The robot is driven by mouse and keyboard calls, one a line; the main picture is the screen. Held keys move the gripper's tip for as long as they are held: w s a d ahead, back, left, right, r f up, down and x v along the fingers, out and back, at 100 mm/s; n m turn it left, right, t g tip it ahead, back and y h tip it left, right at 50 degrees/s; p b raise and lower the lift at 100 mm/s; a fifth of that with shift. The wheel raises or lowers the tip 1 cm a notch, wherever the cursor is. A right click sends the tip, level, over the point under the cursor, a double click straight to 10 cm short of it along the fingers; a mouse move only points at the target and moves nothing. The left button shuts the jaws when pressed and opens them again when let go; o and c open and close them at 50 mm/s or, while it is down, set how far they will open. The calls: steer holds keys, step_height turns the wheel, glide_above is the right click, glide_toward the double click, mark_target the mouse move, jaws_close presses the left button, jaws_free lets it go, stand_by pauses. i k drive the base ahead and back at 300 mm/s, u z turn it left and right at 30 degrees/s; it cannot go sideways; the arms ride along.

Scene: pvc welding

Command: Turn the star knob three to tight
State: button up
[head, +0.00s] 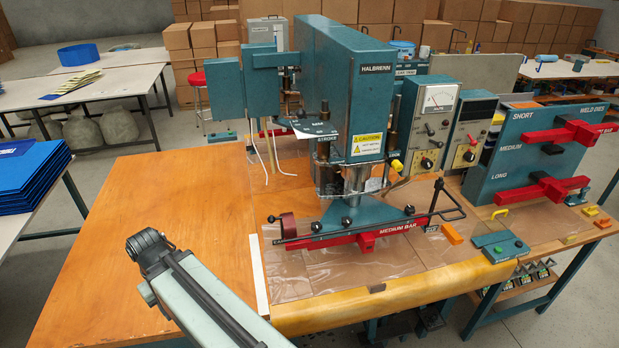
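The teal Halbrenn welding press (345,90) stands on the wooden bench. Its red medium bar (365,241) hangs under a teal triangular carrier (370,214), just above clear plastic sheet. Small black knobs show on the carrier, one at the left (316,227) and one at the right (409,210). They are too small to tell their star shape, which is number three, or how tight they are. My arm rises from the bottom edge at the left front of the press, ending in a dark joint apart from the bar. No gripper fingers show.
A control box with a gauge (437,101) and a rack of red bars (545,150) stand at the right. A black lever handle (447,203) sticks up by the bar's right end. The left half of the wooden bench (150,215) is clear.

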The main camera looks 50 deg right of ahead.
mark_target(409, 210)
steer(key=z, duration=1)
steer(key=k, duration=0.5)
steer(key=z, duration=0.75)
steer(key=i, duration=0.5)
steer(key=u, duration=0.05)
